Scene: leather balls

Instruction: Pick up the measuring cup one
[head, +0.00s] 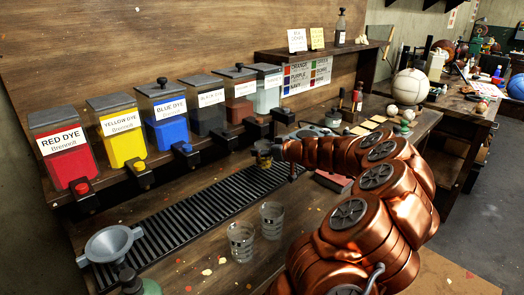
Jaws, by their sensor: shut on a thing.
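My gripper (268,150) is at the end of my copper arm, over the far part of the black drip grate, near the dispenser taps. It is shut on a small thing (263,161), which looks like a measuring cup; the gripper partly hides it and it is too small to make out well. Two clear glass measuring cups with markings stand upright on the bench in front of the grate: one at the left (240,242) and one a little farther back (272,219). Both are apart from my gripper. No labels tell which is cup one.
Dye dispensers, red (68,158), yellow (121,138), blue (166,120) and several more, line the shelf behind the grate (190,212). A white ball (410,86) and small balls are at the right. Paint flecks dot the bench.

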